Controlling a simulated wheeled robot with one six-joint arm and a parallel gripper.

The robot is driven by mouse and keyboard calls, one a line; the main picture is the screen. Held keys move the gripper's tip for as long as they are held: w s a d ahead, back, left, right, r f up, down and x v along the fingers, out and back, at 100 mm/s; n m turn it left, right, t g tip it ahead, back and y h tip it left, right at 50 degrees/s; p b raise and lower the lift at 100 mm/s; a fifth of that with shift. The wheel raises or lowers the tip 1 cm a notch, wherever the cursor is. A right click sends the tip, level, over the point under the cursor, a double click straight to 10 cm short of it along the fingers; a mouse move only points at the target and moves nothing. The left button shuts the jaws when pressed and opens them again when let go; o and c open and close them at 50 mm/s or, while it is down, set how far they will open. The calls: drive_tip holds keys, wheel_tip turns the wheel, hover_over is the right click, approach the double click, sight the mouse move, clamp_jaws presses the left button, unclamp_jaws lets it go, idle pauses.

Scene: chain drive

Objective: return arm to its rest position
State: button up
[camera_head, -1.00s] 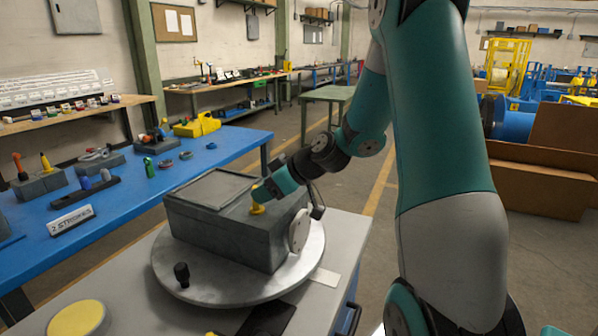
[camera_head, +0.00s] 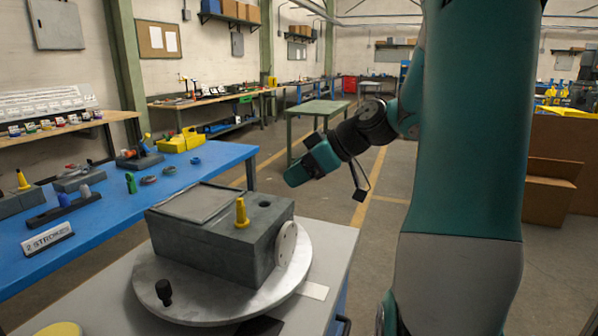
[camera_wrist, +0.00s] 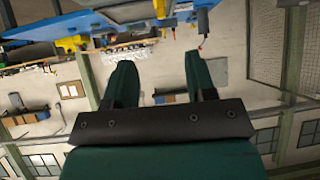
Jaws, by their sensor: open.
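My gripper (camera_head: 292,180) is in the air above and to the right of the grey block, pointing left, apart from everything on the turntable. In the wrist view its two green fingers (camera_wrist: 157,72) are spread with nothing between them. A yellow peg (camera_head: 241,213) stands upright on the grey block (camera_head: 215,245), beside an open round hole. The block rests on a round metal turntable (camera_head: 150,290) on a grey table. A white disc is on the block's right side.
A blue bench (camera_head: 110,210) with several parts and a "2 STROKES" sign (camera_head: 47,239) stands at the left. A green table (camera_head: 318,108) stands farther back. Brown boxes (camera_head: 548,200) are at the right. The floor between is clear.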

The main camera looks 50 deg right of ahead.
idle(0.3)
drive_tip(key=s+a+f+n+g+y, duration=0.15)
drive_tip(key=a+g, duration=0.35)
drive_tip(key=a, duration=1.2)
drive_tip(key=s+a+f+g+h, duration=0.2)
drive_tip(key=s+a+g, duration=0.2)
drive_tip(key=s+a, duration=0.9)
drive_tip(key=shift+s+a+f+g, duration=0.15)
drive_tip(key=shift+s+f+g, duration=0.15)
drive_tip(key=shift+s, duration=0.2)
